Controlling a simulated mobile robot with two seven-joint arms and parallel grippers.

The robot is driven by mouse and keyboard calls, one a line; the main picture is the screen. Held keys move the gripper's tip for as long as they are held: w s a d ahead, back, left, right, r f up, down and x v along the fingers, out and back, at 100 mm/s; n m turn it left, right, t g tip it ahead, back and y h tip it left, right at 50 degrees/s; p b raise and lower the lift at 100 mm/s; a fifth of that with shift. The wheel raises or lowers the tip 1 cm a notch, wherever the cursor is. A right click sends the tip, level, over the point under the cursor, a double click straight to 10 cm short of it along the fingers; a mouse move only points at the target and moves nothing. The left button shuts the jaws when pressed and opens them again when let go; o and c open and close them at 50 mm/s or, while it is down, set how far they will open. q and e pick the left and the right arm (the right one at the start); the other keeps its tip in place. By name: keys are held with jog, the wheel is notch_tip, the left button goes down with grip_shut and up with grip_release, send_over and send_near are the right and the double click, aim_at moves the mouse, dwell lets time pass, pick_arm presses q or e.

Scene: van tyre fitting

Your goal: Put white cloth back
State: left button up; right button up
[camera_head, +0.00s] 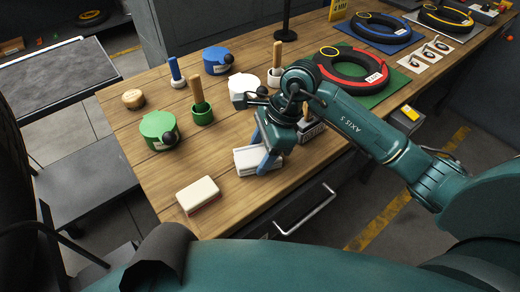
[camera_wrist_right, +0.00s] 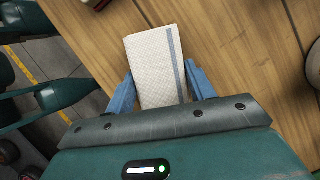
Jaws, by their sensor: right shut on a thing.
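The white cloth (camera_head: 245,158) is a flat folded pad near the front edge of the wooden bench. In the right wrist view the white cloth (camera_wrist_right: 157,68) shows a blue-grey stripe along one side. My right gripper (camera_head: 263,151) points down over it, with its blue fingers on either side. The right gripper (camera_wrist_right: 160,90) is shut on the cloth in the wrist view. I cannot tell whether the cloth touches the bench top. My left gripper is not in view.
A cream block (camera_head: 198,194) lies at the bench's front left. A grey lettered box (camera_head: 311,131) is just right of the cloth. Green (camera_head: 158,130), blue (camera_head: 217,60) and white (camera_head: 243,87) pots stand behind. A red-ringed tyre (camera_head: 352,68) lies on a green mat.

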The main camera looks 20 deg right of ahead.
jog(key=shift+f, duration=0.1)
jog(key=o, duration=0.9)
jog(key=shift+w+r, duration=0.1)
jog(key=shift+r, duration=0.2)
jog(key=b+v, duration=0.1)
jog(key=v, duration=1)
jog(key=shift+d+r, duration=0.15)
jog(key=shift+r, duration=0.2)
